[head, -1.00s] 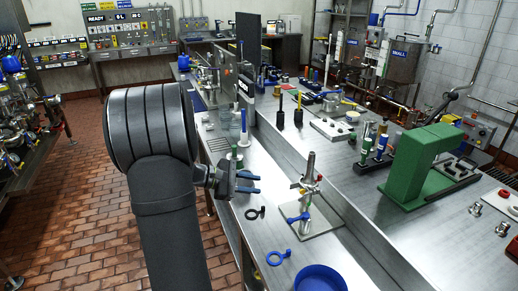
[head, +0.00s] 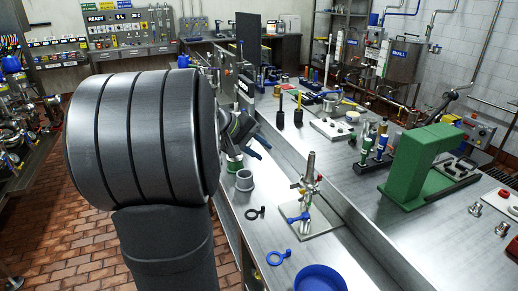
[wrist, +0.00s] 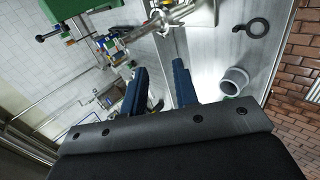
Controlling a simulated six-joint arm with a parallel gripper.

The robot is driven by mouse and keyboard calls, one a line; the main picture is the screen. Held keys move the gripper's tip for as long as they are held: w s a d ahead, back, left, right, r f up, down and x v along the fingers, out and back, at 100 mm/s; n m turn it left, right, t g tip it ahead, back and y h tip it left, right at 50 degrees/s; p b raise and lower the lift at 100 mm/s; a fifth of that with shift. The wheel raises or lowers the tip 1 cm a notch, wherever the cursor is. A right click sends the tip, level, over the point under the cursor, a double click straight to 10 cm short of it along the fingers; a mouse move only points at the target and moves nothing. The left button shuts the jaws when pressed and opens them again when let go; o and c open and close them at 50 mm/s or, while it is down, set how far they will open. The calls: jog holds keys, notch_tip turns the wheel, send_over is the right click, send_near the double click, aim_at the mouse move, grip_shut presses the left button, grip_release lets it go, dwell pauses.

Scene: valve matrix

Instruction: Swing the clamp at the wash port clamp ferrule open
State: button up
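My gripper (head: 258,146) is in the air above the front bench, beyond and left of the upright metal fitting in the head view. In the wrist view its two blue fingers (wrist: 159,84) stand apart with nothing between them. The metal fitting (head: 310,184) stands on a square plate, with red and green parts and a blue handle (head: 298,218) low down. Part of the fitting shows in the wrist view (wrist: 165,20), apart from the fingers. I cannot tell which part is the wash port clamp ferrule or its clamp. My arm hides part of the bench.
A grey cup (head: 245,181) stands below my gripper and also shows in the wrist view (wrist: 234,81). A black ring (head: 255,213), a blue ring (head: 278,257) and a blue bowl (head: 320,278) lie nearer. A green press (head: 418,165) stands on the right.

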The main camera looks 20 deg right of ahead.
dwell(0.3)
jog(key=a+f+n+h, duration=0.3)
jog(key=f+n+h, duration=0.1)
jog(key=f+n, duration=0.4)
jog(key=a+f+n+h, duration=0.2)
jog(key=f+n+h, duration=0.2)
jog(key=f+n, duration=0.4)
jog(key=shift+w+a+f+g, duration=0.25)
jog(key=shift+a+f+g, duration=0.05)
jog(key=shift+a+f, duration=0.1)
